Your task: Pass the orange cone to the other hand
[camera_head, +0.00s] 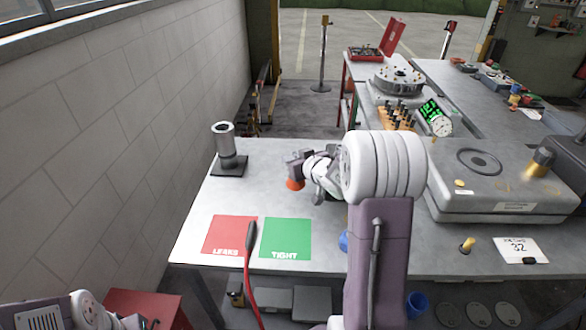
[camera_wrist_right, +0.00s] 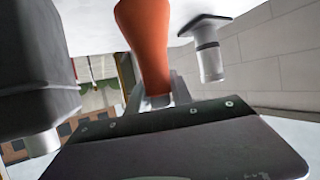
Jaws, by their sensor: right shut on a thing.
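The orange cone (camera_head: 295,184) shows as a small orange patch at the tip of my right gripper (camera_head: 301,164), over the table behind the green mat. In the right wrist view the cone (camera_wrist_right: 148,45) is large and tapers toward the jaws. My right gripper (camera_wrist_right: 160,98) is shut on its narrow end there. Whether the cone touches the table, I cannot tell. In the head view, part of my left arm shows at the lower left corner; its gripper is out of the frame.
A grey cylinder on a dark base (camera_head: 226,150) stands at the table's back left. The red LEAKS mat (camera_head: 225,235) and green TIGHT mat (camera_head: 286,240) lie at the front, with a red cable across the red mat's edge. A large grey machine (camera_head: 500,190) fills the right.

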